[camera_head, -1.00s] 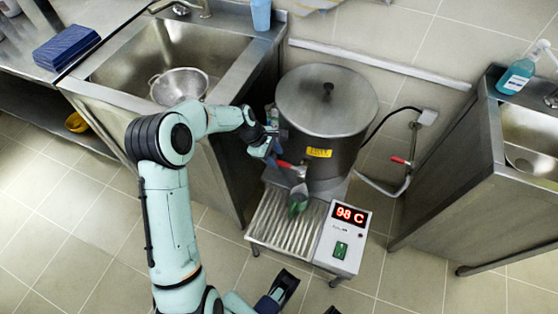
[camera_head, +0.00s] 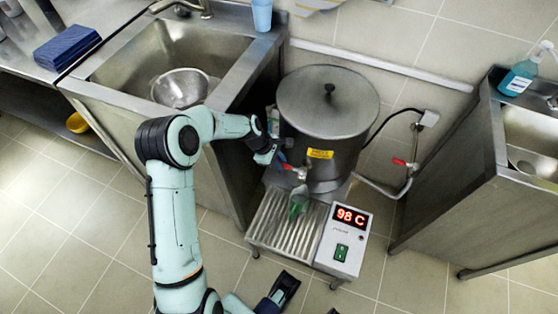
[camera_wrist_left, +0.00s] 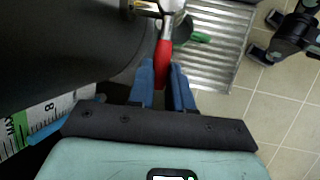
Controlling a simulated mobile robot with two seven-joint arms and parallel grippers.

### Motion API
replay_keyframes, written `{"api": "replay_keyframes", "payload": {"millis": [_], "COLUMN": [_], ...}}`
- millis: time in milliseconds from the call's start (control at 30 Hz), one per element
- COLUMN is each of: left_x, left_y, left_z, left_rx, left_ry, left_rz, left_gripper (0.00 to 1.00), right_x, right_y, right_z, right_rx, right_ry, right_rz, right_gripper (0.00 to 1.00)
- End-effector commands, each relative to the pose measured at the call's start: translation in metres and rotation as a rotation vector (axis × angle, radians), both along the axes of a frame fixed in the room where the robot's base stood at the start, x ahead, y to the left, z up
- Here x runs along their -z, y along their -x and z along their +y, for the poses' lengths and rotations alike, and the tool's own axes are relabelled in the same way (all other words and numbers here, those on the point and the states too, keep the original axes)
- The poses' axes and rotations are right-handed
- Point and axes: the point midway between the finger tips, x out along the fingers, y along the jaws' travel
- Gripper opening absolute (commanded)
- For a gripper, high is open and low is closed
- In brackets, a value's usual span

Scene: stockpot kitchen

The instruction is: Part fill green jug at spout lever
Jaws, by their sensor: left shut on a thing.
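The grey steel boiler (camera_head: 325,130) has a spout with a red lever (camera_head: 289,167) low on its front. My left gripper (camera_head: 284,161) is at this lever. In the left wrist view its blue fingers (camera_wrist_left: 169,80) are shut around the end of the red lever (camera_wrist_left: 163,52). The green jug (camera_head: 299,203) is below the spout, over the ribbed drip tray (camera_head: 270,220). A green part of it shows in the left wrist view (camera_wrist_left: 201,37). Its inside and any flow are too small to tell. My right gripper (camera_head: 306,298) is open and empty near the bottom edge.
The control box (camera_head: 345,240) beside the tray reads 98 C. A sink with a metal colander (camera_head: 180,88) stands left, and a second steel sink unit (camera_head: 480,180) stands right. A pipe with another red handle (camera_head: 399,162) runs behind.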

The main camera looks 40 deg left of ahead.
Motion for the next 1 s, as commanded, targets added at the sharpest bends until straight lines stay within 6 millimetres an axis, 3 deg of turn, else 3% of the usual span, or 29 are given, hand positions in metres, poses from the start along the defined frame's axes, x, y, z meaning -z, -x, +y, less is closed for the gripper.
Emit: {"api": "replay_keyframes", "payload": {"millis": [200,400,800,833,867,900,1000], "left_x": [-0.004,-0.002,0.0,0.0,0.0,0.0,0.0], "left_y": [0.017,0.023,0.023,0.023,0.023,0.023,0.023], "left_z": [-0.011,-0.016,-0.014,-0.014,-0.014,-0.014,-0.014], "left_rx": [-0.209,-0.408,-0.451,-0.451,-0.451,-0.45,-0.45], "left_ry": [0.002,0.001,0.001,0.001,0.001,0.0,0.0], "left_rz": [0.003,0.001,0.0,0.0,0.0,0.0,0.0], "left_gripper": [0.0,0.0,0.0,0.29,0.39,0.45,0.45], "right_x": [-0.02,-0.029,-0.028,-0.028,-0.029,-0.029,-0.029], "right_y": [0.017,0.022,0.023,0.023,0.023,0.023,0.023], "right_z": [0.007,0.008,0.008,0.008,0.008,0.008,0.008], "right_rx": [-0.02,-0.023,-0.024,-0.024,-0.024,-0.024,-0.024], "right_ry": [-0.022,-0.024,-0.024,-0.024,-0.024,-0.024,-0.024], "right_rz": [0.047,0.064,0.067,0.067,0.067,0.067,0.067], "right_gripper": [0.45,0.45,0.45,0.45,0.45,0.45,0.45]}}
